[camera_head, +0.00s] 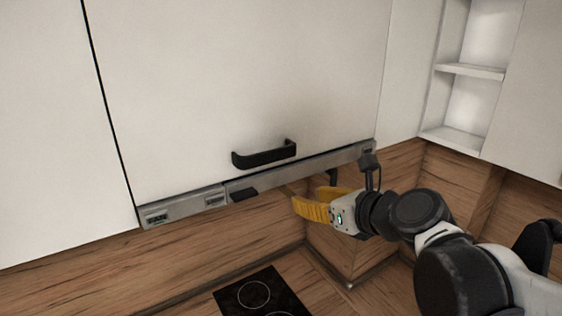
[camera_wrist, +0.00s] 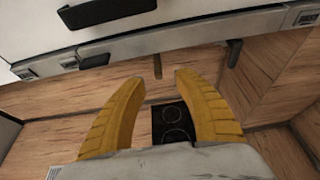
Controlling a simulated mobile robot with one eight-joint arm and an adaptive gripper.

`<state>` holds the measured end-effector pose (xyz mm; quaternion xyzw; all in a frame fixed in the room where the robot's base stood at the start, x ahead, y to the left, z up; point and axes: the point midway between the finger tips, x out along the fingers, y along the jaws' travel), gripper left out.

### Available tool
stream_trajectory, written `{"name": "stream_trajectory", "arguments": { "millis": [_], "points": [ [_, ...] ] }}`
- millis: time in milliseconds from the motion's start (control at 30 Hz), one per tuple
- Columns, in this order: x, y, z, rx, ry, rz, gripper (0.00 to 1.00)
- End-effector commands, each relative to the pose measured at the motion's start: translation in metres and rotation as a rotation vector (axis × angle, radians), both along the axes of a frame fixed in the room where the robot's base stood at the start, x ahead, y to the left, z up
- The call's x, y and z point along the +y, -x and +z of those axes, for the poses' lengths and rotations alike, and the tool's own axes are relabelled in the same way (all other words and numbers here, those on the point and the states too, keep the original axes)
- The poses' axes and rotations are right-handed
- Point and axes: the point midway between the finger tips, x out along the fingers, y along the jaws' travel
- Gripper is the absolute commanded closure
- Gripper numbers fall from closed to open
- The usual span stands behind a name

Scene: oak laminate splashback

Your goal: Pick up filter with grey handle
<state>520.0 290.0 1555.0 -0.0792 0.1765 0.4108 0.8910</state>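I cannot make out a filter for certain. A dark grey handle-like piece (camera_head: 332,177) hangs below the right part of the grey hood strip. A similar dark piece (camera_wrist: 234,52) shows in the wrist view, right of my fingers; whether it belongs to a filter I cannot tell. My gripper (camera_head: 307,196) has yellow fingers, is just under the strip, and is open and empty. In the wrist view my gripper (camera_wrist: 161,79) shows its fingertips apart.
The grey hood strip (camera_head: 185,205) runs under a white cabinet door with a black handle (camera_head: 264,154). A black hob (camera_head: 262,294) lies below. Oak splashback (camera_head: 220,247) closes the back, and open white shelves (camera_head: 470,71) are at the right. Space above the hob is free.

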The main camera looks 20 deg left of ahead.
Motion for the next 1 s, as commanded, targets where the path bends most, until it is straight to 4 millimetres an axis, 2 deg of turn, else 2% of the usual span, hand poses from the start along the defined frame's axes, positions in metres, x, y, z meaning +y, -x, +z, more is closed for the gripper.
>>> {"name": "stream_trajectory", "arguments": {
  "millis": [267,533,867,1000],
  "points": [
    [0.021,-0.016,-0.008,-0.001,0.002,0.002,0.62],
    [0.053,-0.039,-0.014,-0.003,0.004,0.002,0.62],
    [0.058,-0.043,-0.018,-0.002,0.004,0.001,0.62],
    [0.058,-0.043,-0.018,-0.002,0.004,0.001,1.00]
  ]
}}
